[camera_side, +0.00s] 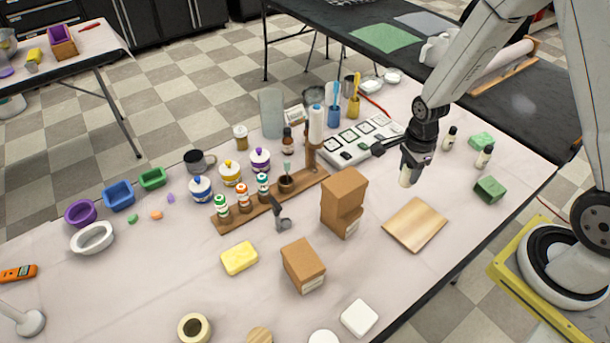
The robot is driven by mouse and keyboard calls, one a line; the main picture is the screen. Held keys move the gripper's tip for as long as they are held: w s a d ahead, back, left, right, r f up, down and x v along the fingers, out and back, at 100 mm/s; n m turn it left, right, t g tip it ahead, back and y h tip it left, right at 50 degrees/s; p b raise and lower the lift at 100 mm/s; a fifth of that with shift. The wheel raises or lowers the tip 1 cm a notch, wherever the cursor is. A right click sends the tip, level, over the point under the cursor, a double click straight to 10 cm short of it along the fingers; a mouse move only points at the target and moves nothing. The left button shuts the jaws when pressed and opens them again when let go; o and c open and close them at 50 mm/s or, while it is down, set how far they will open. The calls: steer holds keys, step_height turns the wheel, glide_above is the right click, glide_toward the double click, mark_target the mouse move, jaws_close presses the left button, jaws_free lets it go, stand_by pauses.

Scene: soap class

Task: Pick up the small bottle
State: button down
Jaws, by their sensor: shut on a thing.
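My gripper (411,163) points down above the right part of the table, between the label tray and the wooden board. It is shut on a small pale bottle (405,178), whose lower body shows below the jaws. Its top is hidden by the gripper. The bottle hangs slightly tilted and looks clear of the table, though the exact gap is hard to tell. Two other small bottles with dark caps stand upright to the right, one farther back (450,138) and one nearer (485,156).
A wooden board (415,224) lies in front of my gripper. The white tray (361,139) is behind. A wooden rack (265,207) holds several bottles.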

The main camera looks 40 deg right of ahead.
steer(key=shift+s+a+r, duration=0.1)
steer(key=shift+s+r, duration=0.3)
steer(key=shift+s, duration=0.45)
steer(key=n, duration=0.1)
glide_toward(416, 223)
steer(key=shift+f, duration=0.65)
stand_by(0.4)
steer(key=shift+f, duration=1.8)
